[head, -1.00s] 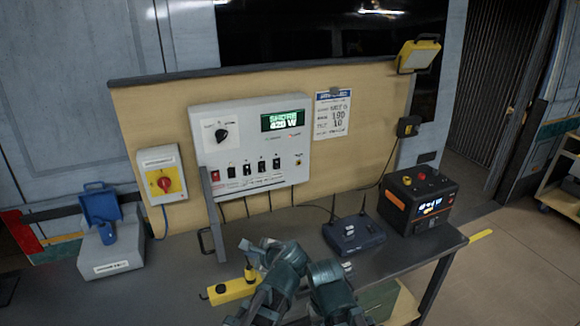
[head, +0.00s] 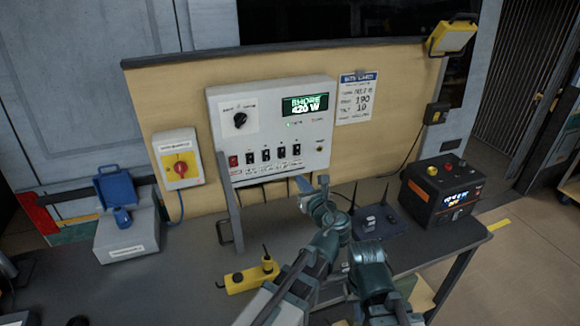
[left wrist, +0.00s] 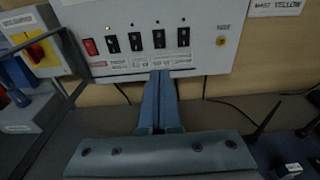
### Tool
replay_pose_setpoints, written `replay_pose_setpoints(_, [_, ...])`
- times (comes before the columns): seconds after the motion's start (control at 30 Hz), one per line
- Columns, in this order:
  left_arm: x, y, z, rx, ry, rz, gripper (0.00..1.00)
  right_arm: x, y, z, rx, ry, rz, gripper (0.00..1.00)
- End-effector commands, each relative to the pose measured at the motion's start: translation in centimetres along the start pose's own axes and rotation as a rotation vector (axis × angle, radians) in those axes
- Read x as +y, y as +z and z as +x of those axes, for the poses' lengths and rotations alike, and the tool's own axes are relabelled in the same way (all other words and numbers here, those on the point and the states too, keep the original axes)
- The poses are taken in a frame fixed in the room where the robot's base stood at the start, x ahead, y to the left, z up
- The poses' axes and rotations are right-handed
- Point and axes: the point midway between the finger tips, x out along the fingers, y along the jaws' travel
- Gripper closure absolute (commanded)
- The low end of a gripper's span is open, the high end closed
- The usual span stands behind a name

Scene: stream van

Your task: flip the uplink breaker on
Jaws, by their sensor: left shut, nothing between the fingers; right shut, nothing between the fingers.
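The white breaker panel (head: 262,125) hangs on the tan backboard. A red switch (head: 233,161) and several black switches (head: 266,154) line its lower edge; they also show in the left wrist view (left wrist: 135,41). The labels are too small to read, so I cannot tell which switch is the uplink breaker. My left gripper (head: 323,181) is shut and empty, apart from the switches. In the left wrist view its closed fingertips (left wrist: 161,75) point at the panel's lower edge, below the third black switch. My right gripper (head: 368,250) is shut, lower and to the right.
A router (head: 380,223) with antennas and a black power unit (head: 443,189) stand to the right. A yellow pendant (head: 250,277) lies on the bench. A grey upright bar (head: 229,200) stands before the panel's left side. A yellow-and-red rotary switch (head: 180,165) is mounted left.

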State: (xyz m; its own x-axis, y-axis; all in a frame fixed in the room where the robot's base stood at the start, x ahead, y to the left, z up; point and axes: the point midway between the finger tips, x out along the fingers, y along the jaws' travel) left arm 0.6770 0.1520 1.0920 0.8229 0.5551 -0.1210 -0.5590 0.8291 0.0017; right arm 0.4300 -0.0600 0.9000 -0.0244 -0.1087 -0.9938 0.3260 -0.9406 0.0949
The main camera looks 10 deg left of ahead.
Motion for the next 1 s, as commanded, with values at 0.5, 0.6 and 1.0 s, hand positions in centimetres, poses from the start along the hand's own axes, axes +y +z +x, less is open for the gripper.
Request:
replay_pose_setpoints(0.5, [-0.1,-0.1,9.5,0.001,0.003,-0.002,1.00,-0.1,-0.1,1.2,0.000,0.000,0.000,1.00])
replay_pose_setpoints(0.6, [-0.1,-0.1,11.1,0.001,0.003,-0.002,1.00,-0.1,-0.1,1.4,0.000,0.000,0.000,1.00])
replay_pose_setpoints(1.0, [0.0,0.0,13.8,0.001,0.001,-0.002,1.00,-0.2,-0.1,1.7,0.000,0.000,0.000,1.00])
